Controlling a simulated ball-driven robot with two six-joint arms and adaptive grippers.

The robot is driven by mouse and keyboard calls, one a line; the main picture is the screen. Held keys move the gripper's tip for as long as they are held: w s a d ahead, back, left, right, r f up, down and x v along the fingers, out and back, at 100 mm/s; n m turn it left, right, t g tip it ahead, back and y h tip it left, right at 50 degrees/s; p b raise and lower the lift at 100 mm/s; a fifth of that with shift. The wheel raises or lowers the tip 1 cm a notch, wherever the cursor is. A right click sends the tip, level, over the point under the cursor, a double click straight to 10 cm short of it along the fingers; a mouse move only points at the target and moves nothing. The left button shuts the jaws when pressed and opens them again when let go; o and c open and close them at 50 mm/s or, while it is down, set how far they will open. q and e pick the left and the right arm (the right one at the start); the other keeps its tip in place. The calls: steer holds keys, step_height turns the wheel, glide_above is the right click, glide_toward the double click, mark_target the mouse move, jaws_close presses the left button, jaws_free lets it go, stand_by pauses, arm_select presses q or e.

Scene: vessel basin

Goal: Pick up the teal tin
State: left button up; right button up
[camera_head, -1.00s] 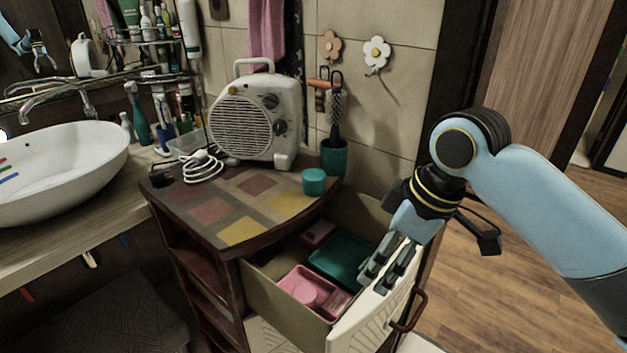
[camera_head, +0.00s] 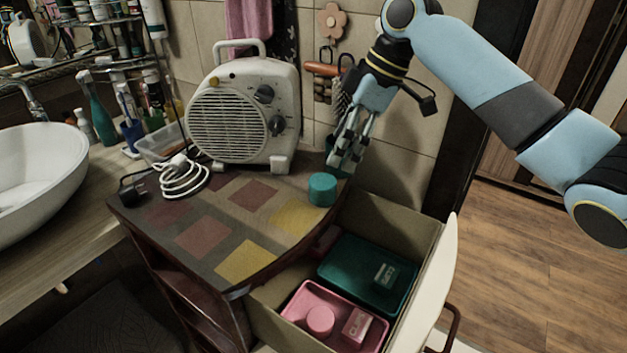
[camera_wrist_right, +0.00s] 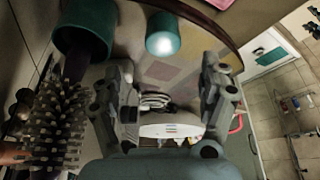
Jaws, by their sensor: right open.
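The teal tin (camera_head: 322,189) is a small, short round tin. It stands upright on the patchwork top of the dark wooden cabinet (camera_head: 200,228), near its back right edge. In the right wrist view the tin (camera_wrist_right: 163,36) shows beyond my fingertips, roughly in line with the gap between them. My right gripper (camera_head: 346,158) is open and empty. It hangs pointing down just above and to the right of the tin, apart from it. In the wrist view its two fingers (camera_wrist_right: 167,70) are spread wide. My left gripper is out of view.
A white fan heater (camera_head: 243,115) stands behind the tin, its coiled cord to the left. A teal holder (camera_wrist_right: 88,30) with a bristly brush (camera_wrist_right: 48,125) is close beside my right gripper. Below, the open drawer (camera_head: 262,318) holds a teal tray (camera_head: 350,262) and a pink tray (camera_head: 295,308).

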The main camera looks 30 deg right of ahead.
mark_target(322, 181)
steer(key=x, duration=0.4)
steer(key=shift+s+a, duration=0.15)
steer(key=shift+a+f, duration=0.1)
steer(key=shift+f, duration=0.1)
steer(key=p+x, duration=0.1)
steer(key=x, duration=0.3)
steer(key=shift+a+f, duration=0.15)
steer(key=shift+f, duration=0.05)
steer(key=shift+w+f, duration=0.25)
steer(key=shift+f, duration=0.05)
steer(key=c, duration=0.3)
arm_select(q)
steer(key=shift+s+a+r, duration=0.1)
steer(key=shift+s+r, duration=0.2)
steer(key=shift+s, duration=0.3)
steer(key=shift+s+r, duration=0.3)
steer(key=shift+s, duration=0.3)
arm_select(e)
steer(key=c, duration=1)
